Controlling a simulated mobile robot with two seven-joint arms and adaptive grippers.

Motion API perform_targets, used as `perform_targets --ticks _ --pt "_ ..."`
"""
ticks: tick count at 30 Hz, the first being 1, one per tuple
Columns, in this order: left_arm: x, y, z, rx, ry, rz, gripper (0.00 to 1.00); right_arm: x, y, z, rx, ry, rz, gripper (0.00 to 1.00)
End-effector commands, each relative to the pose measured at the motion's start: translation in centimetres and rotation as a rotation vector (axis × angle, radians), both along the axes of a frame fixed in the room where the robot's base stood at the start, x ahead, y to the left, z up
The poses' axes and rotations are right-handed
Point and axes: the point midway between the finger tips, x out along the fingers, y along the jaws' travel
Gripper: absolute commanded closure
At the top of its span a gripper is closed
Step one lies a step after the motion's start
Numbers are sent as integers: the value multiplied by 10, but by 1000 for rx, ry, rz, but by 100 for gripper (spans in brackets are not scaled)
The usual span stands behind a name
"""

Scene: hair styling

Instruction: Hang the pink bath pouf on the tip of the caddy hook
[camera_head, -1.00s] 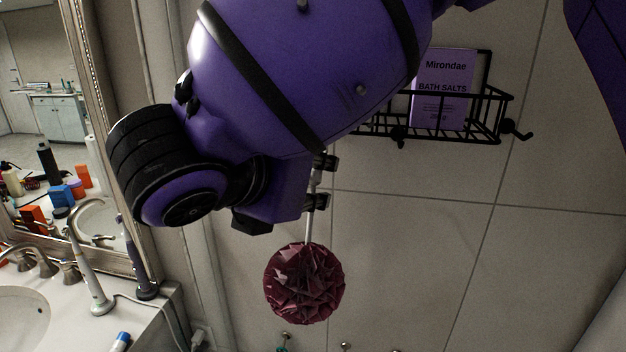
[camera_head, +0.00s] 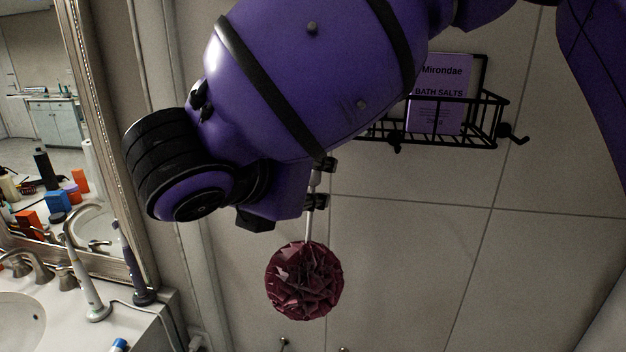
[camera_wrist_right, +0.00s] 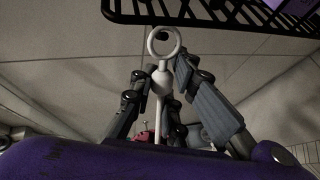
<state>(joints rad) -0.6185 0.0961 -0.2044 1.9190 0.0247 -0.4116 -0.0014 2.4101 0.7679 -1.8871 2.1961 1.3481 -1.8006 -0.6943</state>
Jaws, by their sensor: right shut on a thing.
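The pink bath pouf (camera_head: 304,281) hangs below my right gripper (camera_head: 317,186) in the head view, with a pale stem running up from it. The right gripper is shut on the stem; in the wrist view its fingers (camera_wrist_right: 160,92) close around it below a white ring (camera_wrist_right: 178,45). The black wire caddy (camera_head: 470,141) is on the tiled wall, up and to the right of the pouf. Its dark hooks show at the front (camera_head: 396,146) and right end (camera_head: 517,139). A dark knob shows at the ring in the wrist view; I cannot tell whether they touch. My left gripper is out of view.
A purple bath salts box (camera_head: 437,100) stands in the caddy. At the left are a sink counter (camera_head: 140,325), a faucet (camera_head: 85,225), electric toothbrushes (camera_head: 88,275) and a mirror (camera_head: 40,130). The tiled wall (camera_head: 420,270) right of the pouf is clear.

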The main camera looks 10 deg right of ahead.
Motion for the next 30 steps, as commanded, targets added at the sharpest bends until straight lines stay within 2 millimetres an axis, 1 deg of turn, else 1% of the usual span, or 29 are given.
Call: perform_targets --ticks 9,18,30 --pt "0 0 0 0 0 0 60 6 -3 -3 1 0 0 100" --pt "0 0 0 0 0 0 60 7 -3 -3 1 -1 0 100" --pt "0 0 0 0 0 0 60 12 -5 -8 1 -1 0 100"
